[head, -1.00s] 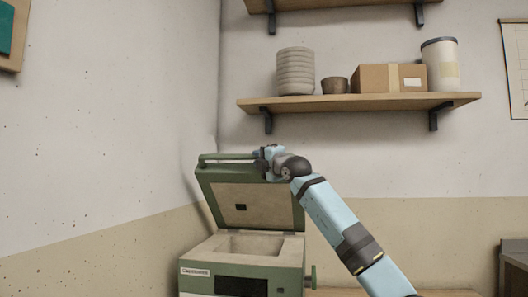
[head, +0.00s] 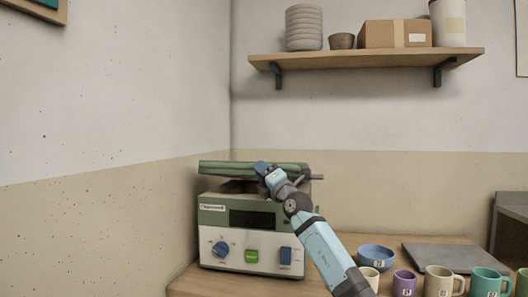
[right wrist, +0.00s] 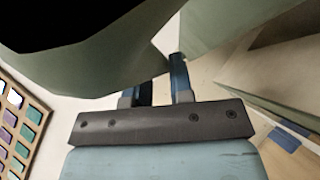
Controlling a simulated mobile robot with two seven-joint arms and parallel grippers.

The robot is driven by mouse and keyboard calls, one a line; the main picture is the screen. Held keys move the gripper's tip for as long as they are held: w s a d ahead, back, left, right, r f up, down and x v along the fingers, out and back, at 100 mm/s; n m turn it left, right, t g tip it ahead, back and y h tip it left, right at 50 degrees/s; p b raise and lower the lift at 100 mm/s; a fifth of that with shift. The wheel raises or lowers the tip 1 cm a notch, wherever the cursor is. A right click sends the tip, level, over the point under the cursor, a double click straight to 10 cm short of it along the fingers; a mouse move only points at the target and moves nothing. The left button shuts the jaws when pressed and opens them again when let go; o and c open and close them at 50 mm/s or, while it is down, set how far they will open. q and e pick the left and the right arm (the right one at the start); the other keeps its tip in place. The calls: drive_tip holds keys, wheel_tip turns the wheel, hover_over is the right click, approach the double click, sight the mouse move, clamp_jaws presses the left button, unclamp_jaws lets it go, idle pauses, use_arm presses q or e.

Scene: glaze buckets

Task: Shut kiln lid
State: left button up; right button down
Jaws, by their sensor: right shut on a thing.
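The green and white kiln (head: 243,240) stands on the wooden table against the left wall. Its green lid (head: 225,170) is tilted down to a low angle over the body, with a narrow gap showing the chamber (head: 235,187) beneath. My right gripper (head: 262,169) is shut on the lid's handle at the lid's front edge. In the right wrist view the blue fingers of my right gripper (right wrist: 162,82) reach up against a green surface, and the grip itself is partly hidden. My left gripper is not in view.
A blue bowl (head: 376,257) and several mugs, one purple (head: 404,283), stand on the table right of the kiln. A grey slab (head: 445,257) lies behind the mugs. A wall shelf (head: 370,58) with pots and a box hangs above.

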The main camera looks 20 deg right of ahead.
use_arm(q)
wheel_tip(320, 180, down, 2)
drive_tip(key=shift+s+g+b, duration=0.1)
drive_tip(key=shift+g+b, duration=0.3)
drive_tip(key=shift+b, duration=0.1)
use_arm(e)
wheel_tip(320, 180, down, 9)
drive_tip(key=shift+s+a+r, duration=0.15)
drive_tip(key=shift+s+r, duration=0.05)
drive_tip(key=shift+s, duration=0.1)
drive_tip(key=shift+f, duration=0.1)
drive_tip(key=c, duration=1.4)
unclamp_jaws()
drive_tip(key=o, duration=0.4)
drive_tip(key=shift+w+f, duration=0.2)
drive_tip(key=shift+f, duration=0.15)
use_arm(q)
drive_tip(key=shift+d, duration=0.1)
use_arm(e)
drive_tip(key=shift+r, duration=0.15)
drive_tip(key=shift+s, duration=0.1)
drive_tip(key=shift+s, duration=0.1)
